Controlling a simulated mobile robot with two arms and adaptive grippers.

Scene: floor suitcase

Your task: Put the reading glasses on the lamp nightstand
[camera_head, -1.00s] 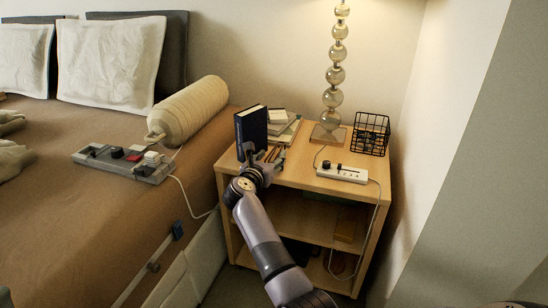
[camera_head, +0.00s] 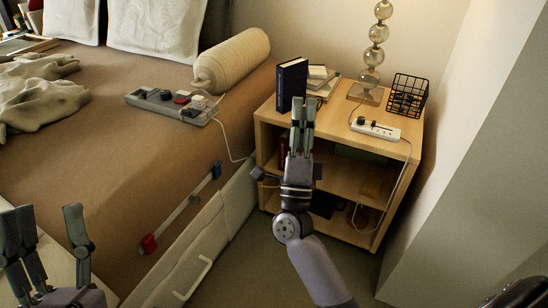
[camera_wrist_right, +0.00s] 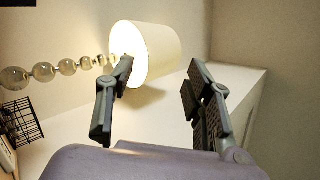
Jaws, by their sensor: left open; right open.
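The lamp nightstand (camera_head: 268,117) is a light wooden stand with open shelves, right of the bed. The lamp (camera_head: 377,55) has a stem of glass balls; its lit cream shade (camera_wrist_right: 150,50) shows in the right wrist view. I cannot make out the reading glasses; my right gripper hides part of the nightstand top. My right gripper (camera_head: 303,112) is open, fingers pointing up, in front of the nightstand's near edge, with nothing visible between its fingers (camera_wrist_right: 161,78). My left gripper (camera_head: 48,238) is open and empty at the lower left, over the bed's near side.
On the nightstand are an upright dark blue book (camera_head: 291,90), small books (camera_head: 319,80), a white power strip (camera_head: 375,129) with a hanging cord, and a black wire basket (camera_head: 408,95). A grey control panel (camera_head: 172,104) and bolster (camera_head: 232,60) lie on the bed.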

